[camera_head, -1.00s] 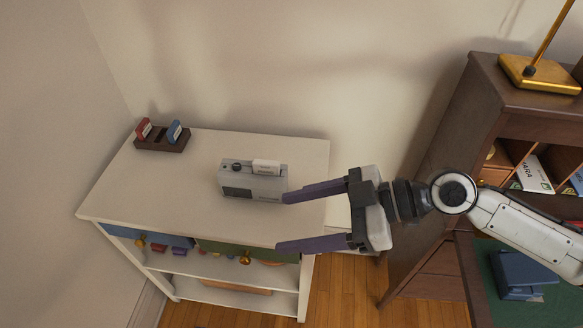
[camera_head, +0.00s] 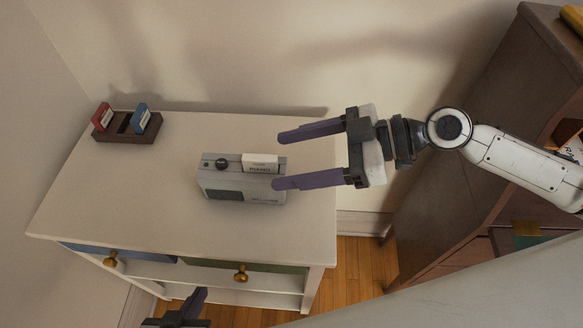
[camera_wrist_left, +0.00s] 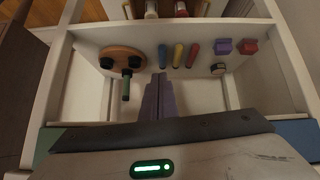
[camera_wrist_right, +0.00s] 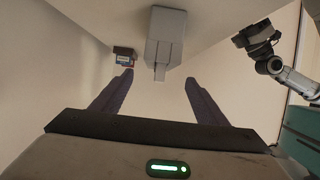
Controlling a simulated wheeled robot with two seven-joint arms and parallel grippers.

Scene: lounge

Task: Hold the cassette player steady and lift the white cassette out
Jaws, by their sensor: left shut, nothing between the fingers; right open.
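The grey cassette player (camera_head: 240,190) stands on the white cabinet top. The white cassette (camera_head: 260,163) sticks up from the right part of its top. My right gripper (camera_head: 278,160) is open, its purple fingers pointing left at the player's right end; one fingertip overlaps the player's right edge in the head view, and I cannot tell whether it touches. In the right wrist view the player (camera_wrist_right: 167,30) is beyond the open fingers (camera_wrist_right: 156,78). My left gripper (camera_head: 200,293) is shut and empty, low in front of the cabinet; its closed fingers show in the left wrist view (camera_wrist_left: 158,90).
A dark rack (camera_head: 127,127) with a red cassette (camera_head: 102,117) and a blue cassette (camera_head: 140,117) stands at the back left of the cabinet top (camera_head: 130,200). Gold knobs (camera_head: 241,273) project from the drawers. A brown bookcase (camera_head: 460,150) stands right. The front top is clear.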

